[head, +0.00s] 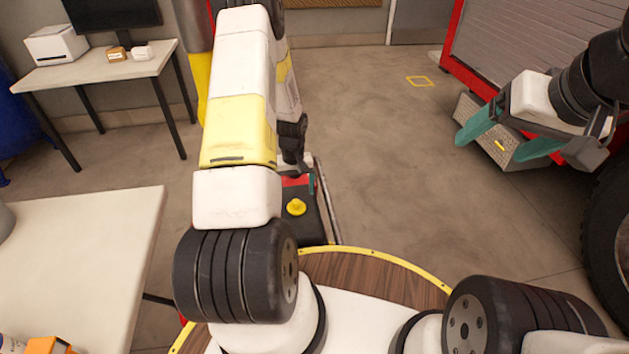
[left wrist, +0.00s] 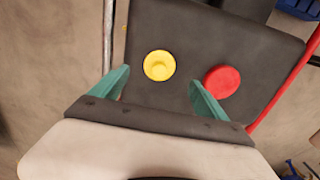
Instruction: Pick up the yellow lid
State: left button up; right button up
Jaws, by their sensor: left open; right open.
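The yellow lid (head: 296,207) is a round cap on a dark flat surface (head: 309,228) in front of my base in the head view. It also shows in the left wrist view (left wrist: 159,66), between and just beyond the two teal fingers. My left gripper (left wrist: 160,80) is open and empty, with its fingers pointing toward the lid. In the head view my left arm hides most of this gripper (head: 305,180). Whether a finger touches the lid cannot be told. My right gripper (head: 490,152) is open and empty at the right, far from the lid.
A red round object (left wrist: 222,80) lies on the same surface, close to the right finger in the left wrist view. A white table (head: 80,250) stands at left, a desk (head: 100,70) behind it. A red vehicle-like structure (head: 468,62) is at right. Open floor lies between.

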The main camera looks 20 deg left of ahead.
aim_at(296, 201)
pick_arm(q)
jog(key=f, duration=0.7)
jog(key=shift+w+a+f, duration=0.1)
jog(key=shift+w+f, duration=0.1)
jog(key=c, duration=1.5)
jog(key=shift+o, duration=0.2)
jog(key=shift+r, duration=0.15)
